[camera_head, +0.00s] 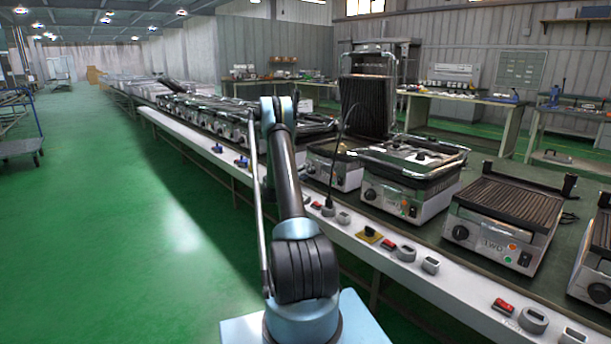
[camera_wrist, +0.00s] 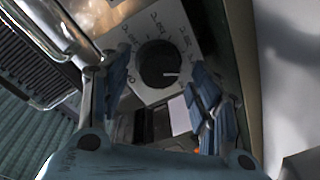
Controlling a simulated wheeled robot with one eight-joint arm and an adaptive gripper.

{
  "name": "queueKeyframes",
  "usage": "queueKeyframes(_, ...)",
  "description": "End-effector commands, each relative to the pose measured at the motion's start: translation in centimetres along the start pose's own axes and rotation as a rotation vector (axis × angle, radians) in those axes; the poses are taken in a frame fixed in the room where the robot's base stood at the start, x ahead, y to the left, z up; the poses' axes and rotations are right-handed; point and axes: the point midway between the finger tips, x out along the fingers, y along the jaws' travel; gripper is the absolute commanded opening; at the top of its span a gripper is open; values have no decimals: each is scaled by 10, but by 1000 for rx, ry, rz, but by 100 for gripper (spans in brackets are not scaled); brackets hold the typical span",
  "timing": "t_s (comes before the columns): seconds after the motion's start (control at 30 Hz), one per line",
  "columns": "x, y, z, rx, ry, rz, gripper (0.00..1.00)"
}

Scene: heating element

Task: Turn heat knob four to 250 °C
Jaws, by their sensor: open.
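In the wrist view a round black heat knob (camera_wrist: 158,64) sits on a pale dial plate (camera_wrist: 182,32) with °C markings around it. The knob's white pointer line shows at its lower right in the picture. The markings are tilted and too small to read surely. My gripper (camera_wrist: 160,72) is open, one blue-padded finger on each side of the knob, with visible gaps between pads and knob. I cannot tell how far the fingertips are from the panel. In the head view my arm hides the gripper, and I cannot tell which knob is number four.
A metal tube (camera_wrist: 58,35) of the grill crosses close to my left finger in the wrist view. In the head view several contact grills, such as one with a closed lid (camera_head: 412,190), line the long bench (camera_head: 400,268). Green floor (camera_head: 120,240) is clear at the left.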

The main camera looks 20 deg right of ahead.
Motion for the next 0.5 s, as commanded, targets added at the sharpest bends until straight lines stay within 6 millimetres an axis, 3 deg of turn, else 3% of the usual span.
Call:
queueKeyframes(0.23, -12, 0, 0, 0, 1, 0, 57)
queueKeyframes(0.5, -61, -1, 0, 0, 2, -2, 57)
